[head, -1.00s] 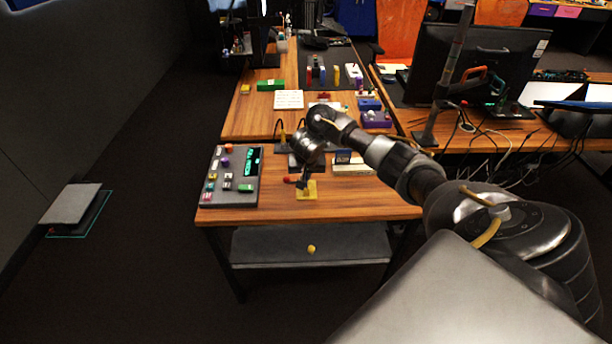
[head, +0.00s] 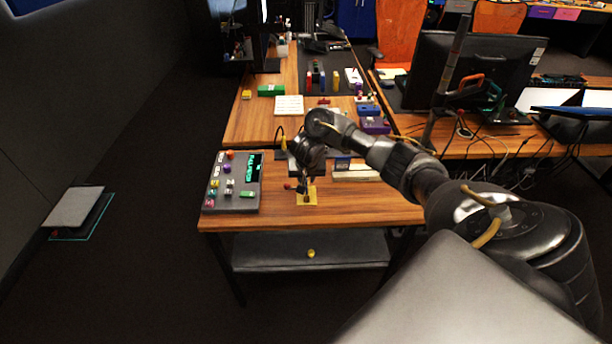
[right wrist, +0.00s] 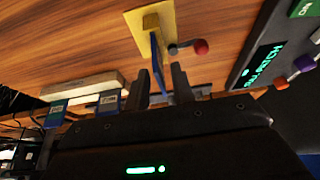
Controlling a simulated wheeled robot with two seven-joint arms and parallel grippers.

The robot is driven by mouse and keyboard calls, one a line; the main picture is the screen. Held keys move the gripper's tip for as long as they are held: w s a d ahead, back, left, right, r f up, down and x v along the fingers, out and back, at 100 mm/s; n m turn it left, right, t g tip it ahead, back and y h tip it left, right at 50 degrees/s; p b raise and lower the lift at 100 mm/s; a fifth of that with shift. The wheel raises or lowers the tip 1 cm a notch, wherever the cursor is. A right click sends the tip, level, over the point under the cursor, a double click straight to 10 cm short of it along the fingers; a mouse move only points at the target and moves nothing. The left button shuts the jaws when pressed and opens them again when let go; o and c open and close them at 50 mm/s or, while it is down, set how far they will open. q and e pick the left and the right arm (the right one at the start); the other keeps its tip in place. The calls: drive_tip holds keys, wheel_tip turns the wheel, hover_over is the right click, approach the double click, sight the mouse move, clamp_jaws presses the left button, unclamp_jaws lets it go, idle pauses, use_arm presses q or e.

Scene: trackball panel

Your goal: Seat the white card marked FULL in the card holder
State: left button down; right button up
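A yellow stand (head: 311,200) sits on the wooden table near its front edge. It also shows in the right wrist view (right wrist: 134,22). A thin blue piece (right wrist: 156,62), seen nearly edge-on, rises from the stand; it may be a card, but no face or marking is readable. My right gripper (right wrist: 161,75) is just above the stand, its fingers apart on either side of this piece with gaps showing. Two blue cards with pale labels (right wrist: 57,114) (right wrist: 108,101) stand beside a cream strip (right wrist: 85,86). I cannot read FULL anywhere. My left gripper is out of view.
A red ball on a short lever (right wrist: 200,46) is close beside the stand. A grey button panel (head: 233,182) with a green display lies to the left. The cream strip (head: 355,174) lies to the right. Bare wood shows at the table's front right.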

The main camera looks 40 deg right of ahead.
drive_tip(key=p+v, duration=0.7)
drive_tip(key=v, duration=0.2)
drive_tip(key=shift+r, duration=0.15)
